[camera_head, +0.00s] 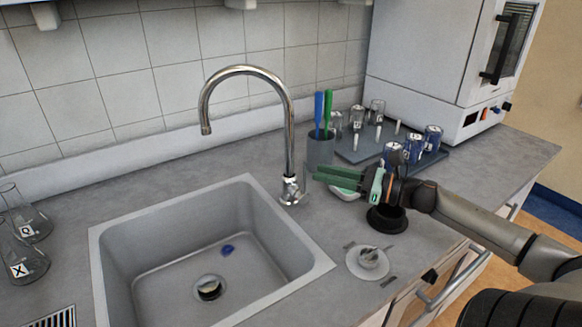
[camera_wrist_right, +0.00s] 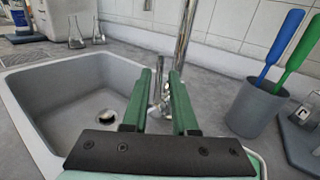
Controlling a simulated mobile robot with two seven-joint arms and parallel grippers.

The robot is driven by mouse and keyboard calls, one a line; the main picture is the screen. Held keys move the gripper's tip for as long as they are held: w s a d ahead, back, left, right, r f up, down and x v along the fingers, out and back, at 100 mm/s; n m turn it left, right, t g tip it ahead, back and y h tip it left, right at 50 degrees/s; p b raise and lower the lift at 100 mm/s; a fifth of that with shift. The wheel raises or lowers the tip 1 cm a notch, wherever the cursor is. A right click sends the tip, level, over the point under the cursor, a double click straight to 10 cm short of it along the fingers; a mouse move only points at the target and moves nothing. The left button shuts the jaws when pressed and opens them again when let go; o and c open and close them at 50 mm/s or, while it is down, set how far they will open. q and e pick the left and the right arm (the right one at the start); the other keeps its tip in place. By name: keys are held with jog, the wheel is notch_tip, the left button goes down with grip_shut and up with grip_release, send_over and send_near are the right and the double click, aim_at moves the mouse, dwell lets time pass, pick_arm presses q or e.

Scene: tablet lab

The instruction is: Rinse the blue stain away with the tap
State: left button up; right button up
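The blue stain (camera_head: 228,250) is a small blue patch on the floor of the grey sink (camera_head: 140,232), behind the drain; I cannot see it in the right wrist view. The chrome tap (camera_head: 289,140) stands behind the sink's right corner, its spout arching left over the basin. No water shows under it. My right gripper (camera_head: 318,173) has green fingers and is just right of the tap, pointing at its base. In the right wrist view the fingers (camera_wrist_right: 163,78) are apart and empty, with the tap's lower part (camera_wrist_right: 160,97) showing beyond the gap. My left gripper is not in view.
A grey cup (camera_head: 320,150) with a blue and a green brush stands behind my right gripper. A rack of jars (camera_head: 400,160) is further right. A white dish (camera_head: 367,262) is right of the sink. Flasks (camera_head: 22,255) stand at left.

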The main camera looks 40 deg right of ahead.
aim_at(303, 193)
jog(key=b+x, duration=0.1)
jog(key=x, duration=0.4)
jog(key=shift+w+a, duration=0.15)
jog(key=shift+w, duration=0.15)
jog(key=shift+w+a, duration=0.15)
jog(key=shift+w, duration=0.2)
jog(key=shift+b+x, duration=0.35)
jog(key=shift+x, duration=0.65)
grip_shut()
dwell(0.4)
